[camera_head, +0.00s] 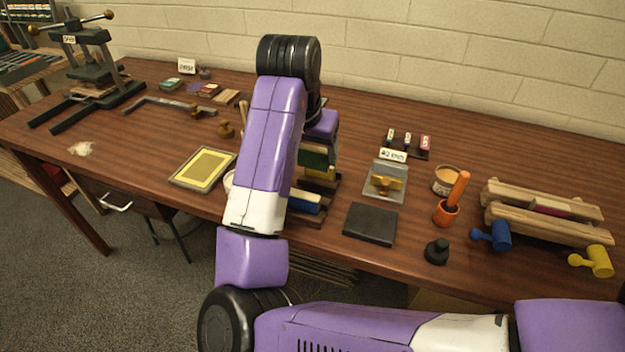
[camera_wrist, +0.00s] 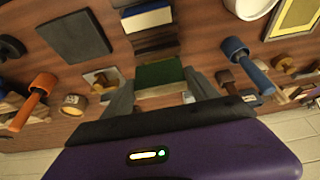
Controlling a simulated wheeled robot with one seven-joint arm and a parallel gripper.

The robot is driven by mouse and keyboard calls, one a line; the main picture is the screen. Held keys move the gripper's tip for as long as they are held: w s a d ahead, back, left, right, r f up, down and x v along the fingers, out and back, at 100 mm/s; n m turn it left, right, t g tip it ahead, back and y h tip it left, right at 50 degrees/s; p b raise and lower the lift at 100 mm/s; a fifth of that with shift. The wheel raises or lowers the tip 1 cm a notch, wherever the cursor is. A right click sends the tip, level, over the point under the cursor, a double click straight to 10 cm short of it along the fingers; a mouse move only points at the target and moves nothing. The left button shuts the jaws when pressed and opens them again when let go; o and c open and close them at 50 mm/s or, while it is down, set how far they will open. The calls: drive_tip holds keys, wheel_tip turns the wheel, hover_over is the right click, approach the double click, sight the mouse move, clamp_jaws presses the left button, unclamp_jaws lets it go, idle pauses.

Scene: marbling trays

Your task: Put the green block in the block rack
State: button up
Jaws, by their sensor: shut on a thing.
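My gripper (camera_wrist: 160,88) is shut on the green block (camera_wrist: 160,73), which sits between the two grey fingers in the wrist view. In the head view the green block (camera_head: 314,158) shows just right of my forearm, over the rack area. The block rack (camera_wrist: 155,45) is dark wood and lies beyond the held block in the wrist view. It holds a pale-topped block (camera_wrist: 147,17). My arm hides much of the rack, and the gap beneath the green block cannot be judged.
A dark slab (camera_head: 370,223) lies right of the rack, with a metal plate bearing a brass piece (camera_head: 386,182) behind it. A yellow-framed tray (camera_head: 203,169) lies left of my arm. A blue-headed tool (camera_wrist: 240,55) lies close by in the wrist view. An orange tool (camera_head: 452,200) stands farther right.

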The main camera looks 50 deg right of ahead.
sight(305, 152)
wheel_tip(305, 152, down, 8)
drive_tip(key=shift+f, duration=0.1)
idle(0.4)
drive_tip(key=o, duration=1.3)
drive_tip(key=shift+o, duration=0.2)
drive_tip(key=v, duration=1.2)
